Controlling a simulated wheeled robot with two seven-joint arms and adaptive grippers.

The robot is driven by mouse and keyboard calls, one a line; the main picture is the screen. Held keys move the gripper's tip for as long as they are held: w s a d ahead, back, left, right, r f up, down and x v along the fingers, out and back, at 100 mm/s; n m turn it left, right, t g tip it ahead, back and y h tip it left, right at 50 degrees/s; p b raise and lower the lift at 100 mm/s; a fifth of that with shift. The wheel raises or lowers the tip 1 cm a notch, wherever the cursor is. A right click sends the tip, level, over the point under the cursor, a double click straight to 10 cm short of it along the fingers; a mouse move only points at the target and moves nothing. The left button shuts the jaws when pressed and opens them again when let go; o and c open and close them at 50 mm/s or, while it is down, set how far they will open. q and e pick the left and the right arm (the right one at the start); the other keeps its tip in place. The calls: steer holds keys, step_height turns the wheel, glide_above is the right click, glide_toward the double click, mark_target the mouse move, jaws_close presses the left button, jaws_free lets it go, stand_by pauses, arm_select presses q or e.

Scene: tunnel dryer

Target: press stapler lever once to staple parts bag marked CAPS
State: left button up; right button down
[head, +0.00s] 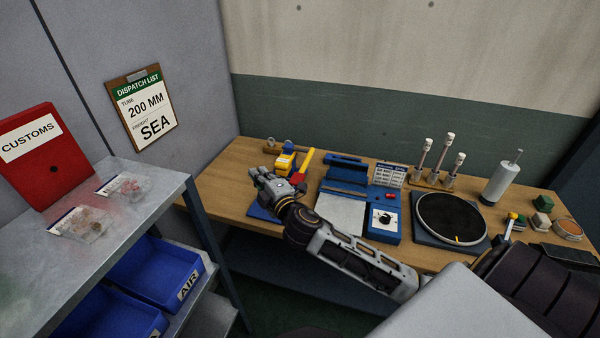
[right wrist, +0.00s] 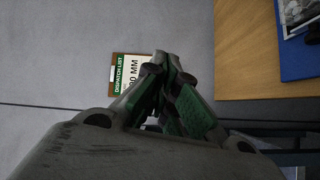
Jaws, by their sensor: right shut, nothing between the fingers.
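The right wrist view also shows the closed fingers (right wrist: 166,62). A blue mat or plate (head: 259,211) lies partly hidden under my gripper. Two clear parts bags (head: 125,186) (head: 80,224) lie on the metal shelf; their labels are unreadable, so I cannot tell which is CAPS. My left gripper is out of view.
The bench (head: 225,190) also holds a blue machine with a dial (head: 385,222), a black turntable (head: 450,218), upright posts (head: 440,158) and a white dispenser (head: 500,184). A metal shelf (head: 165,190) with blue bins (head: 155,272) stands left. A dispatch clipboard (head: 143,110) hangs on the wall.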

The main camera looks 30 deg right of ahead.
steer(key=w+a+r+n+y, duration=0.2)
steer(key=a+r+n+y, duration=0.65)
steer(key=n, duration=0.75)
steer(key=w+d+f+n+g+h, duration=0.1)
steer(key=d+f+n+g+h, duration=0.1)
steer(key=d+n+g, duration=0.3)
steer(key=w+d+f+n+g+h, duration=0.2)
steer(key=d+n+g, duration=0.3)
steer(key=d+n, duration=0.7)
steer(key=d+f+h, duration=0.1)
steer(key=d, duration=0.7)
steer(key=shift+w+f+n, duration=0.15)
steer(key=shift+w+n, duration=0.1)
steer(key=shift+n, duration=0.05)
steer(key=shift+d+f, duration=0.1)
